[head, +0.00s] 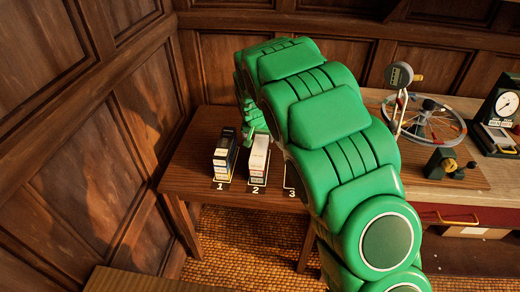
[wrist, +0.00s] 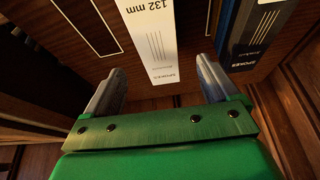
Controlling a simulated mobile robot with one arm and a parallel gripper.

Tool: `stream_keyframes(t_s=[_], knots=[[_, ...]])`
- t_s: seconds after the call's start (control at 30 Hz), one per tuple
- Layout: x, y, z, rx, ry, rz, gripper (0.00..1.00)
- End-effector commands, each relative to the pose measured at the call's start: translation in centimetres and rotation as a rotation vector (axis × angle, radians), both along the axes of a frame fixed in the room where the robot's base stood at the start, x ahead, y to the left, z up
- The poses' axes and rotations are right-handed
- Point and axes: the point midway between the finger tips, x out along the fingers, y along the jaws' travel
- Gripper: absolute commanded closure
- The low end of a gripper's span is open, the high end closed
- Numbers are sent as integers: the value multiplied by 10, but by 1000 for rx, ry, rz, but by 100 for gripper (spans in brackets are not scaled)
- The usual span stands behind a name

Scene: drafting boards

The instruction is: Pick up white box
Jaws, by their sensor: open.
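In the wrist view the white box (wrist: 151,40) shows "132 mm" and "SPOKES" print and lies ahead, between the lines of the two fingers. My gripper (wrist: 158,88) is open and empty, with a finger on each side of the box's near end. Whether the fingers touch it I cannot tell. In the head view my green arm reaches over the table and hides most of the gripper.
A dark box (head: 224,156) stands close beside it at spot 1; a dark blue box (wrist: 258,35) shows at right in the wrist view. Spot 3 is partly hidden by my arm. A workbench (head: 462,183) with a spoked wheel (head: 432,118) stands at right. Panelled walls close off the left and back.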

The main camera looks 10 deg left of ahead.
Motion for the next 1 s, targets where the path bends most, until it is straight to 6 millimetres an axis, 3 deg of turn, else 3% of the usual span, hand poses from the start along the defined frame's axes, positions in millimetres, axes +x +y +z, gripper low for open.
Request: stream_keyframes(t_s=[0.43,0.8,1.0], knots=[[8,-2,-28,-2,3,-1,12],[18,-3,-66,-2,3,0,12],[20,-3,-68,-1,2,1,12]])
